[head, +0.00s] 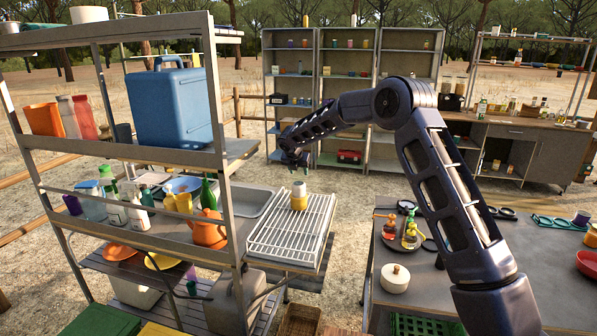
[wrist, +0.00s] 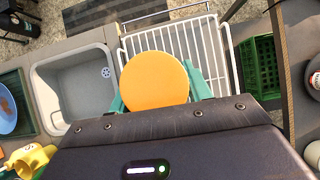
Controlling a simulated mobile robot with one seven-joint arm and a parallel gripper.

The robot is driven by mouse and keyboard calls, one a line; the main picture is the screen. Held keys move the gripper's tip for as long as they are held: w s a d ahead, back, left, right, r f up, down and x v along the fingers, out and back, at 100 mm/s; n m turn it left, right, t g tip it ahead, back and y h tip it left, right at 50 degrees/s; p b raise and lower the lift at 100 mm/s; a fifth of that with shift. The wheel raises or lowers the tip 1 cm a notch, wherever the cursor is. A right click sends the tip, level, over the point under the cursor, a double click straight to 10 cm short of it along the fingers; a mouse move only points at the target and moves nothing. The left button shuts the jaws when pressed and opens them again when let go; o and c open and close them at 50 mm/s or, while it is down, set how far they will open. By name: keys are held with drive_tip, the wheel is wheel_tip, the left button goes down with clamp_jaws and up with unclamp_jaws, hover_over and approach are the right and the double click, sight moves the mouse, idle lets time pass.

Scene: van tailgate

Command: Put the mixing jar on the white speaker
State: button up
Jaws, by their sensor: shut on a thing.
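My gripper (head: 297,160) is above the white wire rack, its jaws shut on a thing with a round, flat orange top. I take this to be the mixing jar (wrist: 154,80); it sits between the teal fingers in the wrist view, which hides its sides and base. In the head view a small yellow jar with a pale top (head: 299,202) shows just below my gripper; I cannot tell whether it is held or stands on the rack. I cannot pick out the white speaker for certain; a white round thing (head: 90,14) is on the top left shelf.
The white wire rack (head: 262,248) adjoins a sink (wrist: 75,88). A metal shelf frame (head: 228,195) with a blue cooler (head: 172,105) and bottles rises at left. A dark table (head: 430,292) at right bears a lidded white pot (head: 395,280) and small bottles. Much of the rack is bare.

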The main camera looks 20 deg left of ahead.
drive_tip(key=shift+f, duration=0.15)
drive_tip(key=o, duration=1.1)
drive_tip(key=shift+c, duration=0.2)
drive_tip(key=shift+r, duration=0.25)
drive_tip(key=v, duration=1.1)
drive_tip(key=shift+s+r, duration=0.25)
drive_tip(key=shift+r, duration=0.1)
drive_tip(key=shift+d, duration=0.15)
